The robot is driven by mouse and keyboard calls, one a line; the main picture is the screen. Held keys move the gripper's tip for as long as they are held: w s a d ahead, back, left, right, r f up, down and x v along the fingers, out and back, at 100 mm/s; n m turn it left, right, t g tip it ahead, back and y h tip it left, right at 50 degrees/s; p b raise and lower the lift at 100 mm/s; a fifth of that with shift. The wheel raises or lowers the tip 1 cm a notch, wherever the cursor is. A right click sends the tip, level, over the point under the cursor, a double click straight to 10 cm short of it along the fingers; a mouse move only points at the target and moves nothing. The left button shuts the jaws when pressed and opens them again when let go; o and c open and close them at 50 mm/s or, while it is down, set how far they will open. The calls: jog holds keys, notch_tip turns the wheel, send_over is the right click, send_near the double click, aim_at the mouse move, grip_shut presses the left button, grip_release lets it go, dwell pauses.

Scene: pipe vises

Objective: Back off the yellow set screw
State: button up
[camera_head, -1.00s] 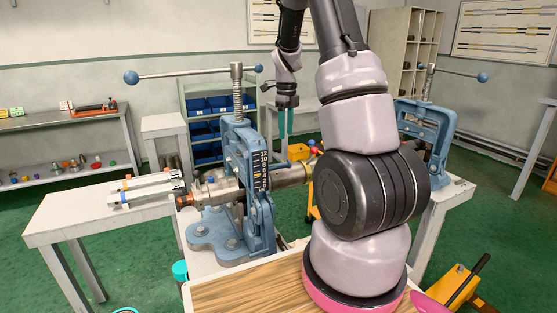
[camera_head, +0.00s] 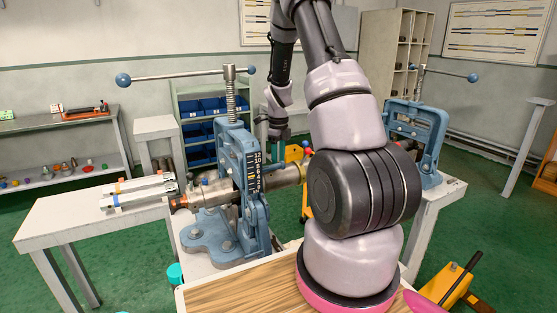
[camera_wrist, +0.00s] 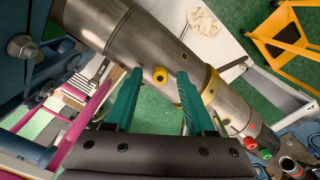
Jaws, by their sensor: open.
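The yellow set screw (camera_wrist: 160,75) is a small round head on the side of the grey steel pipe (camera_wrist: 150,50) in the wrist view. My gripper (camera_wrist: 159,80) is open, with one teal finger left of the screw and one right of it. I cannot tell whether either finger touches the screw or pipe. A yellow collar (camera_wrist: 211,85) rings the pipe just right of the right finger. In the head view my gripper (camera_head: 278,151) is over the pipe (camera_head: 284,174), behind the near blue vise (camera_head: 240,170); the screw cannot be made out there.
Red (camera_wrist: 250,142) and green (camera_wrist: 266,153) knobs sit near the pipe's lower right in the wrist view. A second blue vise (camera_head: 416,130) stands at the right. A yellow stand (camera_wrist: 283,35) is on the floor beyond.

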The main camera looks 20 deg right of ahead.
jog(key=shift+c, duration=0.2)
grip_shut()
